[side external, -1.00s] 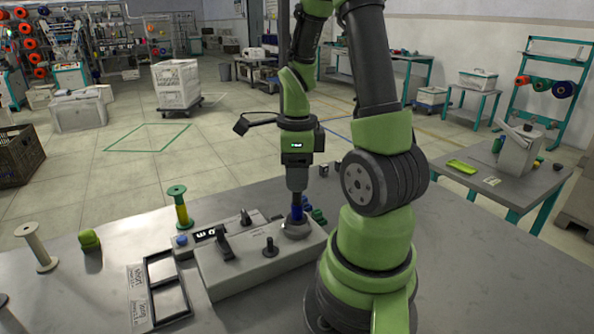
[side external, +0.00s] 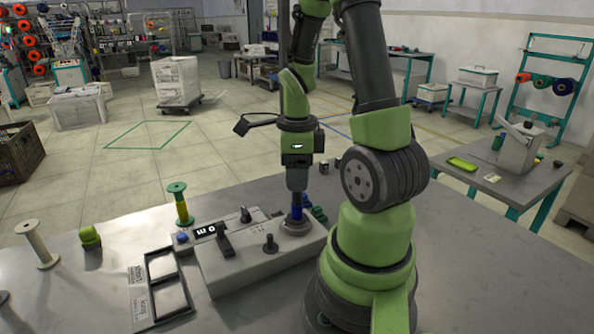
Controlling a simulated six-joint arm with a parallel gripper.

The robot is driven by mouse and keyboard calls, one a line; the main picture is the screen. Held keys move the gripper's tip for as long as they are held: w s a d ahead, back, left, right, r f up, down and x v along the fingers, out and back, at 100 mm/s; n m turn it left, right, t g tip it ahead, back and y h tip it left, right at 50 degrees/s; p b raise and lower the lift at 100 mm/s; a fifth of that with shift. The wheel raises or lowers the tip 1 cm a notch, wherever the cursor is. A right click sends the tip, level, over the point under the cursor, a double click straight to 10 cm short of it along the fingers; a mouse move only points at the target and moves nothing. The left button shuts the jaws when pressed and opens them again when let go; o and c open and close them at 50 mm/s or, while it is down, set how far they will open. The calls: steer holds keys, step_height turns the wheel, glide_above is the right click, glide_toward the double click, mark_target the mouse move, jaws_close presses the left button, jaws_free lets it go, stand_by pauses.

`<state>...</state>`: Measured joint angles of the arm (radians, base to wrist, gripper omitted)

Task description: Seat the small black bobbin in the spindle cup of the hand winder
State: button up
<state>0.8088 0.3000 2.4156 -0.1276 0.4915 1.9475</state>
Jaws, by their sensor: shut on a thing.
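The hand winder is a grey box (side external: 228,272) with a small display, dark levers and a knob, on the grey table. Its round pale spindle cup (side external: 294,229) is at its right rear end. My gripper (side external: 297,200) points straight down over the cup and is shut on a small blue and dark thing (side external: 297,213). This thing is upright, with its lower end at the cup. I cannot tell whether it is the black bobbin, or whether it is seated in or only touching the cup. No separate black bobbin is distinguishable.
A black two-compartment tray (side external: 150,284) lies left of the winder. Small green pieces (side external: 318,213) sit close right of my gripper.

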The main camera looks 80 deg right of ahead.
steer(key=shift+f, duration=0.4)
steer(key=shift+f, duration=0.2)
stand_by(0.3)
steer(key=o, duration=0.8)
steer(key=shift+r, duration=0.15)
steer(key=shift+r, duration=3.4)
